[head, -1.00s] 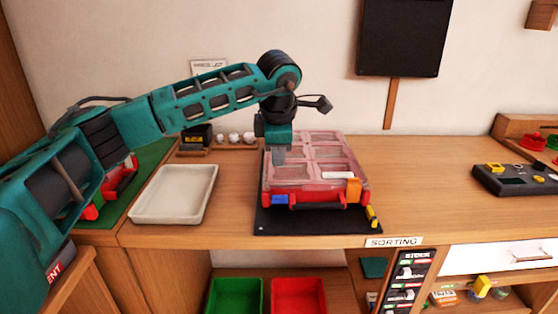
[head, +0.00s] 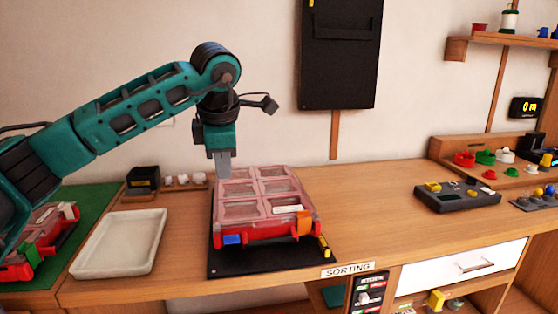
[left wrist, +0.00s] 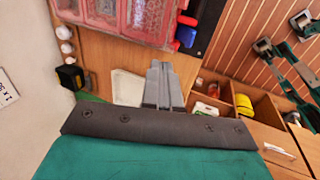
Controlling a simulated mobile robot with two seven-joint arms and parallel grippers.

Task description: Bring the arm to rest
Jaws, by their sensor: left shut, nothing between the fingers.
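My left arm reaches in from the left in the head view. My left gripper (head: 222,166) points down above the back left corner of a red case with a clear, divided lid (head: 270,192). Its fingers are together and hold nothing. In the left wrist view the closed fingers (left wrist: 164,82) show at the middle, with part of the case (left wrist: 125,18) at the top. I cannot tell whether the fingertips touch the lid. The case lies closed on a black mat (head: 255,265). My right gripper is not in view.
A white tray (head: 118,242) lies left of the case, on the table. A second red case (head: 28,245) is on a green mat at far left. A grey device (head: 457,195) stands on the right. The table between case and device is clear. A black panel (head: 341,50) hangs behind.

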